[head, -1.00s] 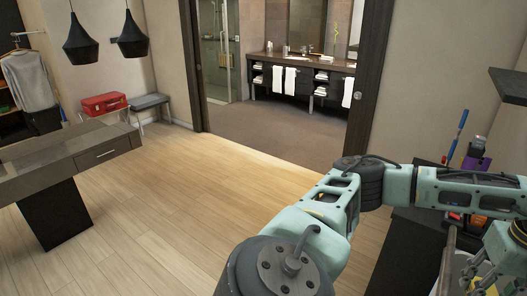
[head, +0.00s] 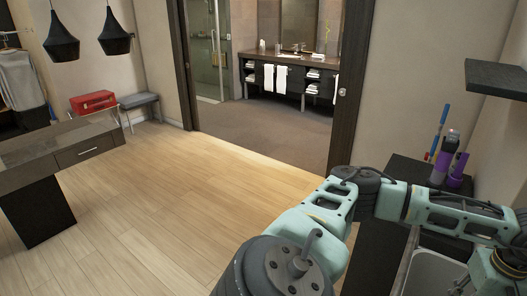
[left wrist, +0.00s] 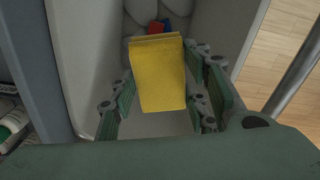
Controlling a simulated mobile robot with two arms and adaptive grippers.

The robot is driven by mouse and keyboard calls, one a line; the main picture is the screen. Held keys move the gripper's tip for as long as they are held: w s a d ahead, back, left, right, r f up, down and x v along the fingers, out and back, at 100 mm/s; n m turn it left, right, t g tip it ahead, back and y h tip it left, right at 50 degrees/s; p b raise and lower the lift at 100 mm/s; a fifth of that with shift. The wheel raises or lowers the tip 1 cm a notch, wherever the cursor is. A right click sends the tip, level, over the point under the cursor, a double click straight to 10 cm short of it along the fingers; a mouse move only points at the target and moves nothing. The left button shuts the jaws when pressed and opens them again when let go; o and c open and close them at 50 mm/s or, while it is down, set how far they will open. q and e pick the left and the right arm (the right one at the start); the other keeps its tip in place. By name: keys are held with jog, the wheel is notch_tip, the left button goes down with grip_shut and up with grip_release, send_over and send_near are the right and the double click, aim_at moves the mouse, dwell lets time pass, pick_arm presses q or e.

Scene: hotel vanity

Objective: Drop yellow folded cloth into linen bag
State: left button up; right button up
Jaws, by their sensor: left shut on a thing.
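The yellow folded cloth (left wrist: 158,75) is in the left wrist view, upright between the fingers of my left gripper (left wrist: 160,112). The gripper is shut on it. Behind and below the cloth is a pale, deep-walled container (left wrist: 210,22), with small red and blue pieces showing past the cloth's top edge. I cannot tell whether this container is the linen bag. In the head view my left arm reaches to the right edge, where its wrist end is partly cut off. The cloth is not visible there. My right gripper is in neither view.
A dark counter (head: 405,172) at the right holds purple bottles (head: 450,160); a pale basin-like container (head: 425,278) lies below my arm. A dark shelf (head: 497,78) juts from the wall above. A metal bar (left wrist: 295,75) runs beside the container. The wooden floor (head: 160,215) is clear.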

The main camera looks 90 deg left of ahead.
pick_arm(q)
jog(key=shift+w+f, duration=0.2)
jog(key=shift+f, duration=0.7)
jog(key=shift+s+r, duration=0.1)
jog(key=shift+s, duration=0.2)
jog(key=o, duration=1.2)
jog(key=shift+w, duration=0.15)
notch_tip(320, 180, up, 12)
